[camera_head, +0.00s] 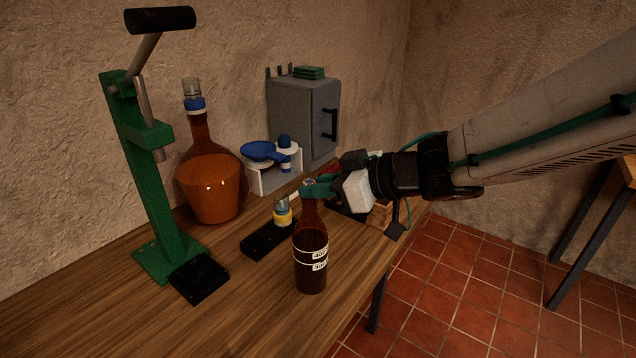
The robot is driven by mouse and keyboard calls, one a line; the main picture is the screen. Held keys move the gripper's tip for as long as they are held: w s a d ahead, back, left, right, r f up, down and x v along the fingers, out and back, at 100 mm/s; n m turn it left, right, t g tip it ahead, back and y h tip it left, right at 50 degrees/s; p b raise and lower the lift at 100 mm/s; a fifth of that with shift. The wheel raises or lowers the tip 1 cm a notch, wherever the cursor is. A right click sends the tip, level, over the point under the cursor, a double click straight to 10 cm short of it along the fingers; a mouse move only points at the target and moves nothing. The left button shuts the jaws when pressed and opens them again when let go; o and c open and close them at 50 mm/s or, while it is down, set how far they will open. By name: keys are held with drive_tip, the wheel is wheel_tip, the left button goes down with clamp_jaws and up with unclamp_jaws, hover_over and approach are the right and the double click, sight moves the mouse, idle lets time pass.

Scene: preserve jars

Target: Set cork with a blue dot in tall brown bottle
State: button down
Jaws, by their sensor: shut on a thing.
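The tall brown bottle (311,276) stands upright near the front edge of the wooden table, dark inside, with white markings on its side. My gripper (311,186) reaches in from the right, with its green fingertips at the top of the bottle's neck. It is shut on a small cork (309,182) with a bluish spot on top, directly over or at the mouth. I cannot tell whether the cork is in the mouth or just above it. The fingers hide most of the cork and the rim.
A green lever press (147,190) stands at left, with a large amber flask (211,190) behind it. A black block with a yellow-collared fitting (282,212) is left of the bottle. A grey cabinet (300,115) and a stand with a blue pan (262,151) are at the back.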

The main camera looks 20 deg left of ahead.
drive_tip(key=c, duration=1.3)
unclamp_jaws()
drive_tip(key=shift+f, duration=0.1)
drive_tip(key=v, duration=0.7)
drive_tip(key=shift+d, duration=0.4)
